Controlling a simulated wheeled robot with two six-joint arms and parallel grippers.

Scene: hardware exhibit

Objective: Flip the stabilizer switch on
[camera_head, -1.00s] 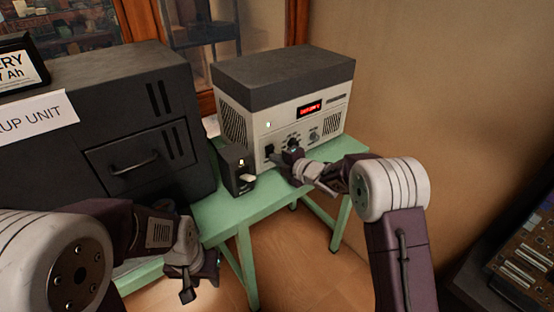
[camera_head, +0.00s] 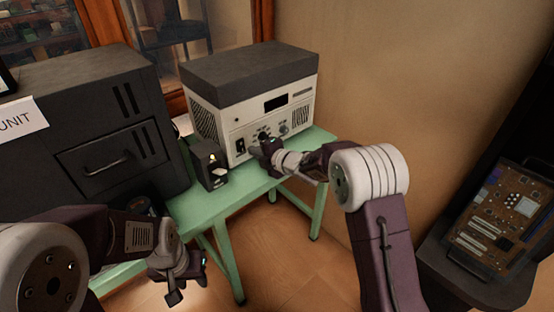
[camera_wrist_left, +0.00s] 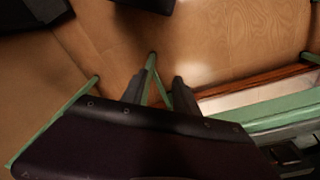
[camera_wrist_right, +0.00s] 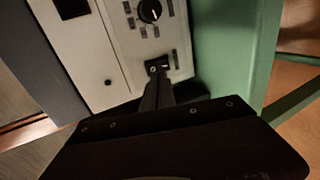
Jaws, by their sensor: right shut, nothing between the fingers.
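The stabilizer appears to be the cream unit with a dark grey top (camera_head: 222,118) on the green table. Its front has a dark display (camera_head: 275,102), knobs and a black switch (camera_head: 240,146) low on the left. In the right wrist view a black switch (camera_wrist_right: 157,64) sits in the panel just beyond my right fingertips; I cannot tell whether they touch. My right gripper (camera_head: 258,151) is shut and empty at the panel's lower part. My left gripper (camera_head: 185,279) hangs low in front of the table, its fingers apart and empty in the left wrist view (camera_wrist_left: 156,84).
A small black box (camera_head: 209,170) with a lit indicator stands left of the cream unit. A large dark cabinet (camera_head: 70,115) fills the left. The green table (camera_head: 222,202) has little bare top. A circuit board (camera_head: 505,220) lies at right.

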